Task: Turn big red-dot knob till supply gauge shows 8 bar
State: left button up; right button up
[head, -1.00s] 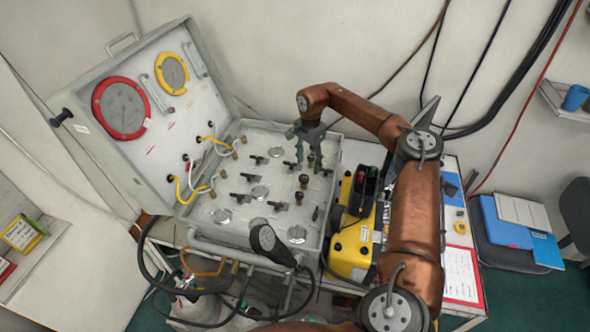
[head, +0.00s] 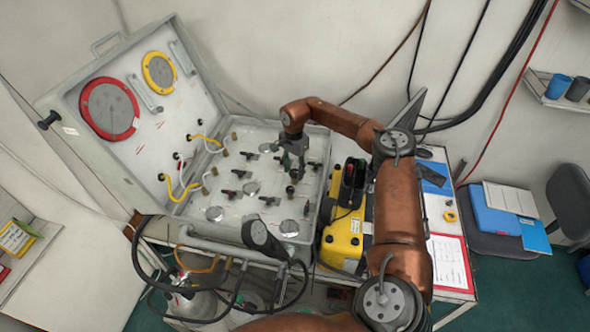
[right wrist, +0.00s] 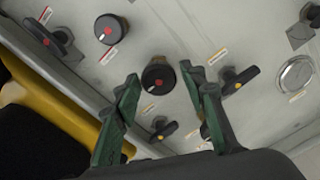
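The air panel (head: 205,192) is an open grey case with several small black knobs and levers on its face. In the right wrist view, a round black knob with a red dot (right wrist: 158,78) sits between the fingertips of my right gripper (right wrist: 160,72). The fingers are apart, one on each side of it; I cannot tell whether they touch it. In the head view my right gripper (head: 293,162) points down over the panel's right part and partly hides the knobs there. The lid holds a red-rimmed gauge (head: 110,108) and a yellow-rimmed gauge (head: 159,72); their readings are too small to tell.
Another round red-dot knob (right wrist: 111,29) and a lever knob (right wrist: 240,79) are close to the fingers. A yellow case (head: 343,240) stands right of the panel. A black handle-like object (head: 262,236) and hoses lie at the panel's front edge.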

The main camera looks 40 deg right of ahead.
jog(key=c, duration=0.5)
jog(key=shift+c, duration=1.4)
jog(key=shift+d, duration=0.15)
jog(key=shift+c, duration=0.3)
pick_arm(q)
jog(key=shift+s, duration=0.65)
jog(key=shift+r, duration=0.1)
pick_arm(e)
jog(key=shift+m, duration=0.3)
